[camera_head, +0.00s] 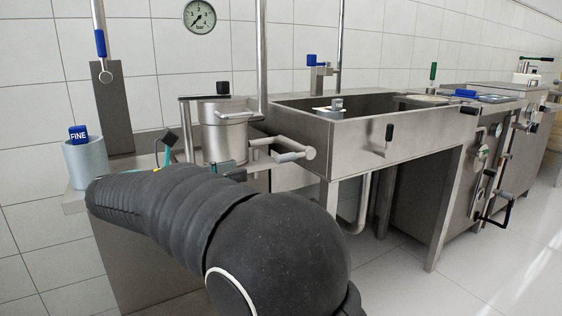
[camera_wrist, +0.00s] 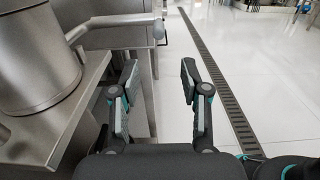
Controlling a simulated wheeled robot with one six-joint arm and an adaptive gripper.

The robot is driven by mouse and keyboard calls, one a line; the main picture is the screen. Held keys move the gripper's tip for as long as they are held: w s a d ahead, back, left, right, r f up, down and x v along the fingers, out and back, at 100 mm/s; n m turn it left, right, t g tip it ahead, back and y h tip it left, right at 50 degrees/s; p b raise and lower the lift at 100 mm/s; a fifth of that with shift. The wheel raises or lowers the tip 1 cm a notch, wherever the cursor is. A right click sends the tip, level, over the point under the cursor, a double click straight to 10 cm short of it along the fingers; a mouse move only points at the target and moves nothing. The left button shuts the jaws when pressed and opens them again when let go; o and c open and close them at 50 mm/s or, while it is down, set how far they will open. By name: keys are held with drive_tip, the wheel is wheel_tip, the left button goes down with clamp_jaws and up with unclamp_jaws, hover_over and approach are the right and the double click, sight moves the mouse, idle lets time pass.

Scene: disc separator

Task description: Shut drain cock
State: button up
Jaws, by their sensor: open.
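My gripper (camera_wrist: 160,68) is open and empty in the wrist view, its two fingers apart above pale floor. In the head view my black-sleeved arm hides most of it. I cannot tell for sure which fitting is the drain cock. A steel pipe with a grey-ended handle (camera_head: 290,157) sticks out right of the steel vessel (camera_head: 225,140); the pipe (camera_wrist: 105,20) also shows beyond my fingers in the wrist view, apart from them.
A grey cup with a blue FINE block (camera_head: 78,133) stands at the left. A pressure gauge (camera_head: 199,17) hangs on the tiled wall. More steel units with levers (camera_head: 487,175) stand at the right. A floor drain grate (camera_wrist: 225,90) runs through open floor.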

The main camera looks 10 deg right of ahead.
sight(276, 163)
drive_tip(key=b+x, duration=0.1)
drive_tip(key=x, duration=1.2)
drive_tip(key=shift+d+b, duration=0.15)
drive_tip(key=shift+b, duration=0.15)
drive_tip(key=shift+f, duration=0.1)
clamp_jaws()
